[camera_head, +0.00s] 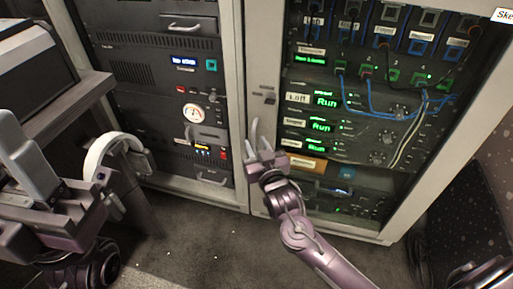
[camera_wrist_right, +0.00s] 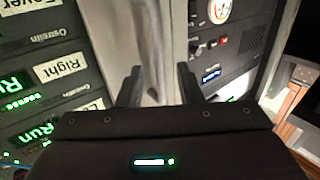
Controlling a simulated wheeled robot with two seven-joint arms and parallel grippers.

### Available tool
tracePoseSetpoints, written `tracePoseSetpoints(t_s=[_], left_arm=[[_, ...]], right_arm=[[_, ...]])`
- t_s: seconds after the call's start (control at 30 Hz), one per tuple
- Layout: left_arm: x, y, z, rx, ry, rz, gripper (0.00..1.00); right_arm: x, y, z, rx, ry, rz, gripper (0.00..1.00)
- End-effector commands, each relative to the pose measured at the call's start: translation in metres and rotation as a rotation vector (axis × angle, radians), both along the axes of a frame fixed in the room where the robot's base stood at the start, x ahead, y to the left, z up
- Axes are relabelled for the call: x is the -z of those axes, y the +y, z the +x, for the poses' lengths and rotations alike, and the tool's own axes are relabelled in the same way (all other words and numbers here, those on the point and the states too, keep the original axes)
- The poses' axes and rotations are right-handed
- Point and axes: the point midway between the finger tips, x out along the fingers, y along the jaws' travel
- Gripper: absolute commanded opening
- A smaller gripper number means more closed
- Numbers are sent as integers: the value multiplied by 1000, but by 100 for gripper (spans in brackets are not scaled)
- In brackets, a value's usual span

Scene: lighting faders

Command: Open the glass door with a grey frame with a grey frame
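The glass door's grey frame (camera_head: 262,45) runs down the left side of the right-hand rack, with glass over the lit equipment. A small dark latch or handle plate (camera_head: 265,96) sits on that frame. My right gripper (camera_head: 258,136) is at the frame's left upright, below the plate. In the right wrist view its two dark fingers (camera_wrist_right: 158,85) stand apart, with a pale grey upright (camera_wrist_right: 165,25) beyond and between them. I cannot tell whether they touch it. My left gripper (camera_head: 30,155) is at the far left, away from the door; its finger gap is unclear.
A second rack (camera_head: 160,75) with a gauge and switches stands left of the door. A desk (camera_head: 75,100) and a white curved object (camera_head: 108,148) are at the left. A dark speckled panel (camera_head: 468,200) stands at the right. Carpet (camera_head: 215,240) in front is clear.

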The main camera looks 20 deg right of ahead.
Motion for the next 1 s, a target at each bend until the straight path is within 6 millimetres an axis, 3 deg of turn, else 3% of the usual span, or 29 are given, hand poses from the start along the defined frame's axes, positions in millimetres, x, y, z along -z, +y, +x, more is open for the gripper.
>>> tracePoseSetpoints(t_s=[0.27, 0.53, 1.0], left_arm=[[0, 0, 0, 0, -1, 1, 36], [0, 0, 0, 0, -1, 1, 36], [-6, 0, 0, -1, -2, 0, 36]], right_arm=[[0, 0, 2, 0, 1, 0, 33], [0, 0, 2, 0, 1, 0, 0], [-1, 5, -3, -21, 2, -1, 0]])
